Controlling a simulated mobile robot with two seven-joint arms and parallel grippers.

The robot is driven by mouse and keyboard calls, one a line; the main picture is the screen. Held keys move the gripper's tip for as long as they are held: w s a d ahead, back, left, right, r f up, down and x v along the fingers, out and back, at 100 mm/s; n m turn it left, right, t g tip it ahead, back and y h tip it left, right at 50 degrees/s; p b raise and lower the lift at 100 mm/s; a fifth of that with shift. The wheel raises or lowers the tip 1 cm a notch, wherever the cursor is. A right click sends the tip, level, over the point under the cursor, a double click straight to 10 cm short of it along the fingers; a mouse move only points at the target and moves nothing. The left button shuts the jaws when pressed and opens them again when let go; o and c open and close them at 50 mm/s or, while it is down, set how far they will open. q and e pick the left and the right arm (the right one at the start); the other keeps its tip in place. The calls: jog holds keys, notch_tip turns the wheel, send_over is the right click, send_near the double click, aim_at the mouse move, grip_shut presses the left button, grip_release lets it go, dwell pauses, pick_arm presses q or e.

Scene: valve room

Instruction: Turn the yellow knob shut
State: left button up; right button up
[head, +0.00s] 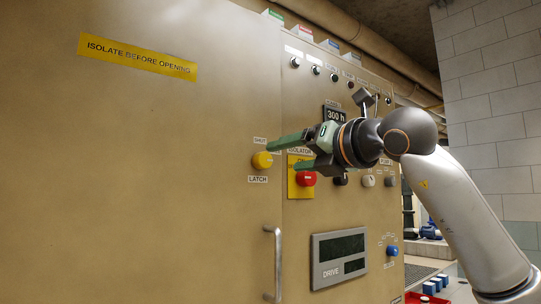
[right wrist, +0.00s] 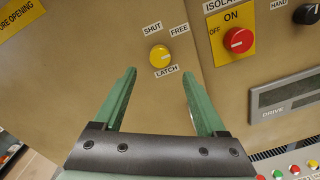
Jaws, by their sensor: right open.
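The yellow knob (head: 262,160) is on the tan cabinet door, with a SHUT label above it and a LATCH label below it. It also shows in the right wrist view (right wrist: 160,56), with SHUT at its upper left, FREE at its upper right and a pale mark on its face. My right gripper (head: 287,152) is open and empty. In the right wrist view its two green fingers point toward the knob, which lies beyond and between the tips, apart from them. My left gripper is in neither view.
A red isolator knob (head: 306,179) on a yellow plate sits just right of the yellow knob. A vertical door handle (head: 273,264) stands out below. A drive display (head: 339,257) and a blue knob (head: 392,251) are lower right.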

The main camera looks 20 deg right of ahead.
aim_at(266, 161)
jog(key=p+x, duration=0.1)
jog(key=x, duration=0.5)
jog(key=shift+r+p, duration=0.1)
jog(key=shift+p, duration=0.3)
jog(key=shift+w+a, duration=0.15)
jog(key=shift+w, duration=0.35)
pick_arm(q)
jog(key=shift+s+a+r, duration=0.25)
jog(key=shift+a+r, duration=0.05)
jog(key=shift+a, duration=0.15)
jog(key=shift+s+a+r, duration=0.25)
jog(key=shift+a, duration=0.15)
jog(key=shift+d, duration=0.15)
pick_arm(e)
grip_shut()
